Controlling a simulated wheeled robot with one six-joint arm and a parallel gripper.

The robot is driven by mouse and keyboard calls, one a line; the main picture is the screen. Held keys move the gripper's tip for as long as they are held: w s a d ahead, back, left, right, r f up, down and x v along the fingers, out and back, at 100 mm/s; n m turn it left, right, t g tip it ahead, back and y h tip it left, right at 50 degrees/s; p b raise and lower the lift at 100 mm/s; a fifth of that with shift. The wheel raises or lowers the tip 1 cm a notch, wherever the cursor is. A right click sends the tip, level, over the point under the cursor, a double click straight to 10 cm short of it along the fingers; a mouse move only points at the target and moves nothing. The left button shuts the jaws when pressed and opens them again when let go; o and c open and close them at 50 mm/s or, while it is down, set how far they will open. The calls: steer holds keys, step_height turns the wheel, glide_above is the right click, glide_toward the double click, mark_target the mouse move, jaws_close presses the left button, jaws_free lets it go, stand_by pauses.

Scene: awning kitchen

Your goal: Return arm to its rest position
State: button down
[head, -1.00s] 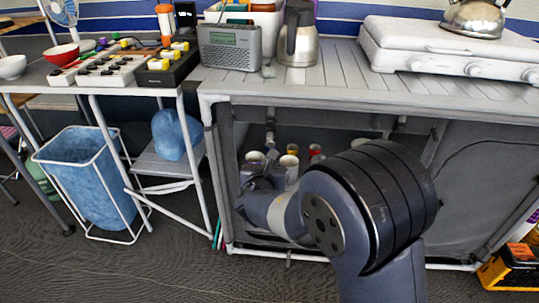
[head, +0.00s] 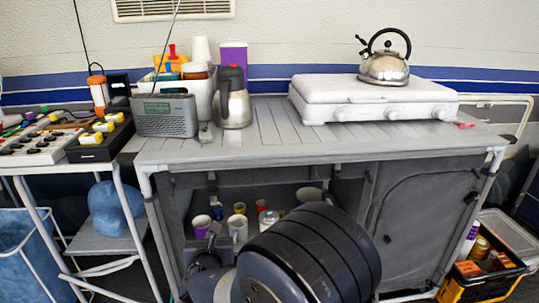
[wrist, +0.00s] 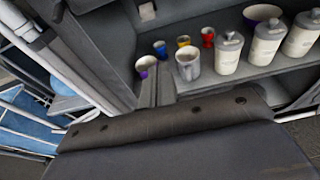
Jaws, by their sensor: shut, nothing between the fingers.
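My gripper (wrist: 156,84) shows in the wrist view as two grey fingers held together, with nothing between them. It points into the open front of the grey cabinet (head: 345,155), toward the shelf. In the head view my dark arm bends low in front of the cabinet, and its rounded joint hides part of the opening. I cannot tell how far the fingertips are from these cups.
White lidded canisters (wrist: 226,54) line the shelf at right. On top stand a radio (head: 166,116), a steel jug (head: 232,105) and a white stove (head: 372,99) with a kettle (head: 385,67). A side table (head: 60,165) is at left, a yellow crate (head: 480,288) at lower right.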

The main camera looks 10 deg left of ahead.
steer(key=w+a+r+p, duration=0.1)
steer(key=w, duration=0.6)
steer(key=shift+a+r+p, duration=0.3)
steer(key=shift+a+p, duration=0.05)
steer(key=shift+w+d, duration=0.15)
